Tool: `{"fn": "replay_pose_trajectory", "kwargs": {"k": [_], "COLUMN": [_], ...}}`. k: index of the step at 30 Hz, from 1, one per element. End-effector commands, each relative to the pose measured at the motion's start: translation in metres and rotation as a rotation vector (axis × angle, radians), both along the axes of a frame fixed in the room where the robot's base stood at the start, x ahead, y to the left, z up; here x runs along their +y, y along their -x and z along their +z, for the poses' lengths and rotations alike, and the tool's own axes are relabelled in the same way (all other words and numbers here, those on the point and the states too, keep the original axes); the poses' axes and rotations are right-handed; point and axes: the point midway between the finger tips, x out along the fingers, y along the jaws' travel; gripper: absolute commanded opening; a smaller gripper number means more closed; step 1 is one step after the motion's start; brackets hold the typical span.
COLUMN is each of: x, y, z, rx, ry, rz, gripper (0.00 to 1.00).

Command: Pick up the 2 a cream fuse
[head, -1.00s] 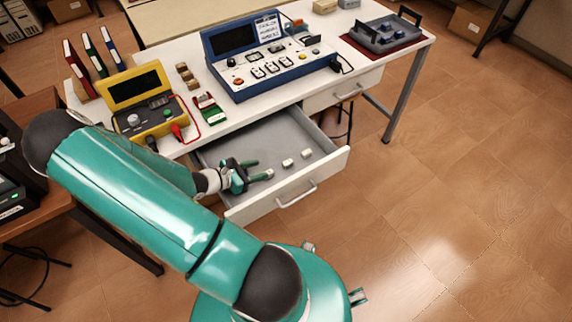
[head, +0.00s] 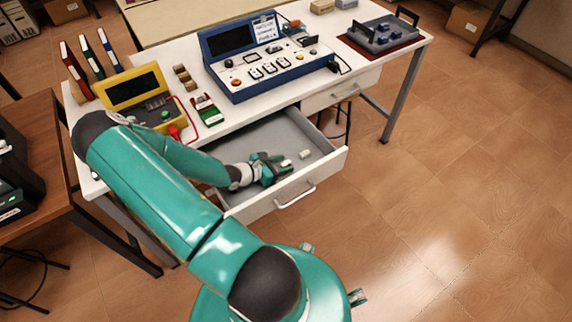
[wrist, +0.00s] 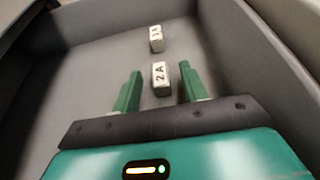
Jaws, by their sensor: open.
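The cream fuse marked 2 A (wrist: 161,78) lies in the open drawer (head: 330,165). In the wrist view it sits between my gripper's (wrist: 160,74) two green fingers, with gaps on both sides. My gripper is open and down inside the drawer. In the head view my gripper (head: 279,164) largely hides this fuse. A second cream fuse (wrist: 156,38) lies just beyond the fingertips, its mark too small to read; it also shows in the head view (head: 305,154).
The drawer's front with its handle (head: 296,196) and its side walls close in around my gripper. Above it on the white table stand a yellow meter (head: 135,90), a blue test console (head: 265,60) and a red-and-green item (head: 207,110). The drawer floor behind the fuses is clear.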

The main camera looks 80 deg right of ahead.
Motion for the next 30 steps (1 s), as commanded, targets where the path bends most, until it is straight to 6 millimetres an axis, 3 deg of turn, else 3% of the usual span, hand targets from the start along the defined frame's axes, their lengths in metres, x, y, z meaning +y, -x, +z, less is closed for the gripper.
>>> {"fn": "replay_pose_trajectory", "kwargs": {"k": [2, 9, 20, 30], "x": [0.000, 0.000, 0.000, 0.002], "y": [0.000, 0.000, -0.001, -0.009], "z": [0.000, 0.000, 0.002, 0.021], "rx": [0.000, 0.000, -0.001, -0.003], "ry": [0.000, 0.000, 0.001, 0.001], "rz": [0.000, 0.000, 0.000, 0.000], "gripper": [0.44, 0.00, 0.00, 0.00]}}
